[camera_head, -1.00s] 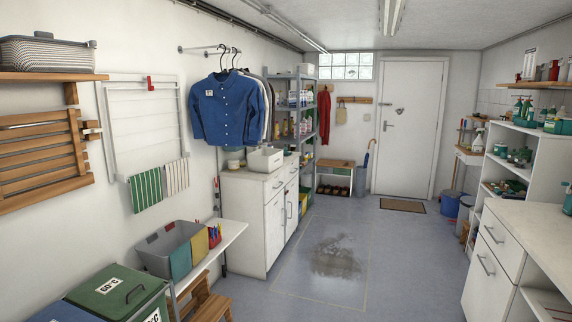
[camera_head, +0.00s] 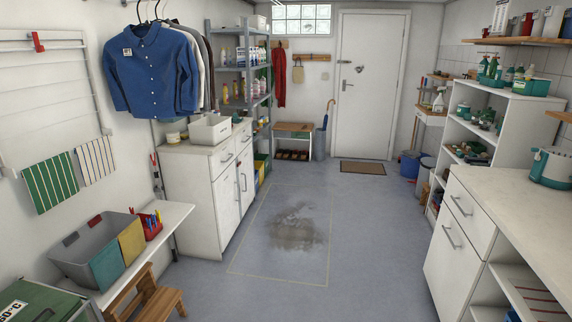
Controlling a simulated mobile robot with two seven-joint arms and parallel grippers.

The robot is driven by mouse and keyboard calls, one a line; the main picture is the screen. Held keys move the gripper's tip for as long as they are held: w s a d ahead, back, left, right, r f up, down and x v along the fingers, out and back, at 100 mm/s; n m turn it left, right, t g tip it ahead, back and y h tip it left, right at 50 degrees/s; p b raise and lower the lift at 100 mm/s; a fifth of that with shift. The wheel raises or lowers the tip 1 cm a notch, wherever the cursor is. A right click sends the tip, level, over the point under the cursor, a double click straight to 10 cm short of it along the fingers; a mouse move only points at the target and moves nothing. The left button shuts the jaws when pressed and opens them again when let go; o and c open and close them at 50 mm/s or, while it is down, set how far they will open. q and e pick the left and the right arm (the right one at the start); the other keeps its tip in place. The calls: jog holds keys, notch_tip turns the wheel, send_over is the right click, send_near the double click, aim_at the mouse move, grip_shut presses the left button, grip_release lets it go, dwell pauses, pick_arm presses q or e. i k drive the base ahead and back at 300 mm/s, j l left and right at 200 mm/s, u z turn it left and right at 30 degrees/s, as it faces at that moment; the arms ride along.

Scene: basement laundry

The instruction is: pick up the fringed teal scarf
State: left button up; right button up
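A grey bin (camera_head: 72,246) stands on a narrow white wall shelf (camera_head: 168,222) at the lower left. A teal piece (camera_head: 108,267) shows at its front side, beside a yellow one (camera_head: 132,241). The teal piece may be the scarf, but I cannot make out a fringe. No other clear sign of a fringed teal scarf shows. Neither of my grippers is in view.
A wooden step stool (camera_head: 148,296) stands below the shelf. A white cabinet (camera_head: 190,188) is on the left, a white counter (camera_head: 520,212) on the right. The floor between (camera_head: 280,270) is open, with a dark stain (camera_head: 296,230).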

aim_at(236, 118)
jog(key=i+z, duration=0.15)
jog(key=i, duration=4.1)
jog(key=i+u, duration=0.15)
jog(key=i, duration=0.3)
jog(key=i+l+u, duration=0.15)
jog(key=i, duration=0.25)
jog(key=i+l+u, duration=0.2)
jog(key=i, duration=0.25)
